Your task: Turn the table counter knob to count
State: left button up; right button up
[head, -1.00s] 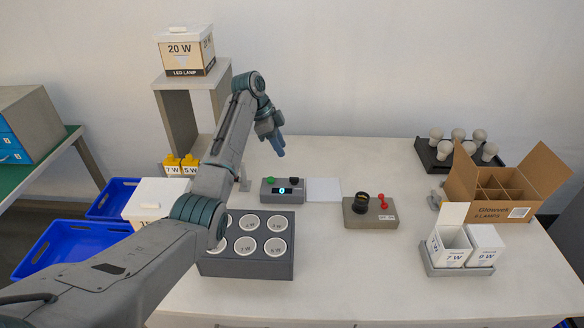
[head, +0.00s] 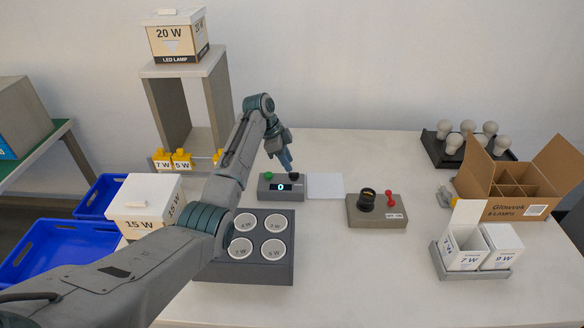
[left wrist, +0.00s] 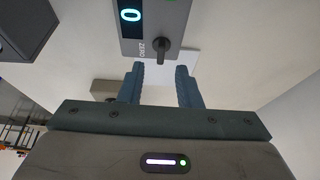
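The table counter (head: 281,187) is a small dark grey box on the table, with a green button (head: 268,176) and a display reading 0. Its black knob (head: 294,176) is on the right of its top. In the left wrist view the knob (left wrist: 161,47) lies just beyond the fingertips, with the display (left wrist: 130,15) to its left. My left gripper (head: 288,167) points down just above the knob. Its two fingers (left wrist: 160,68) are apart, with nothing between them in the wrist view. My right gripper is not in view.
A white pad (head: 325,186) lies right of the counter, then a grey tester box (head: 377,211) with a black socket and red lever. A grey rack of cups (head: 278,268) stands in front. A cardboard carton (head: 520,185) and bulb tray (head: 434,152) are at right.

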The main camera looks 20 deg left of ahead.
aim_at(292, 173)
pick_arm(q)
jog(key=x, duration=0.4)
jog(key=shift+w, duration=0.1)
jog(key=shift+f, duration=0.3)
jog(key=shift+c, duration=0.4)
grip_shut()
jog(key=shift+p, duration=0.3)
